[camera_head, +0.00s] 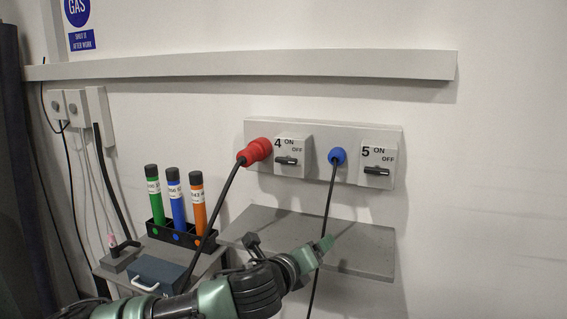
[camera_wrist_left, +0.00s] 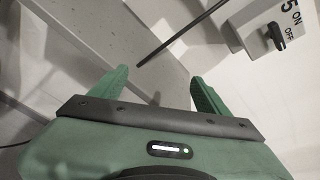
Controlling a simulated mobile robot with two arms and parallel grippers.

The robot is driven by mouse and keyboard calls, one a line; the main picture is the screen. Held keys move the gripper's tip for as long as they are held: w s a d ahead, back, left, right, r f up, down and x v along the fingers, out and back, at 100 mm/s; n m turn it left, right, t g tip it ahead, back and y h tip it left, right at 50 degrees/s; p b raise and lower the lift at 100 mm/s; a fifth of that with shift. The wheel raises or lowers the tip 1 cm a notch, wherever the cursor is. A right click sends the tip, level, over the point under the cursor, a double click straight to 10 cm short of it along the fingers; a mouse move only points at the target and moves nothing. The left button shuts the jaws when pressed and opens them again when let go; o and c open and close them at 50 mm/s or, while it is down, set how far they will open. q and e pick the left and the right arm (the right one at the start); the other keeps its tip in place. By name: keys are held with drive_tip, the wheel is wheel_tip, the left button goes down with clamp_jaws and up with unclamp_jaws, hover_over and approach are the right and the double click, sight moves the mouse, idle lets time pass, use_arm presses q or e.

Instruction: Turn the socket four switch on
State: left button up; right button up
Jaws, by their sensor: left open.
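The socket four switch (camera_head: 291,157) is a grey box marked 4, ON and OFF on the wall panel. Its black knob (camera_head: 288,161) lies roughly level. A red plug (camera_head: 257,151) with a black cable sits just left of it. My left gripper (camera_head: 322,248) is below and to the right of this switch, apart from it. In the left wrist view its two green fingers (camera_wrist_left: 160,88) are spread with nothing between them. That view shows the socket five switch (camera_wrist_left: 276,32) at the upper right, not switch four. My right gripper is not in view.
A blue plug (camera_head: 337,156) with a hanging black cable is between the switches, and the cable (camera_wrist_left: 182,34) passes near my left gripper. A grey shelf (camera_head: 362,250) juts out below the panel. A rack (camera_head: 175,234) of coloured tubes and a blue box (camera_head: 158,273) stand left.

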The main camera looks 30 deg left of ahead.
sight(285, 160)
use_arm(q)
drive_tip(key=w+a+r+m+t+y, duration=0.1)
drive_tip(key=a+r+m, duration=0.2)
drive_tip(key=a+r, duration=0.4)
drive_tip(key=w+a+r+m+t+y, duration=0.1)
drive_tip(key=a+r+m+t+y, duration=0.15)
drive_tip(key=a+r, duration=0.45)
drive_tip(key=shift+m+g+h, duration=0.35)
drive_tip(key=shift+m+h, duration=0.1)
drive_tip(key=shift+h, duration=0.1)
drive_tip(key=w, duration=0.2)
drive_tip(key=w+r+p, duration=0.1)
drive_tip(key=w, duration=0.1)
drive_tip(key=w+r+p, duration=0.1)
drive_tip(key=w, duration=0.2)
drive_tip(key=shift+d, duration=0.35)
drive_tip(key=c, duration=1.4)
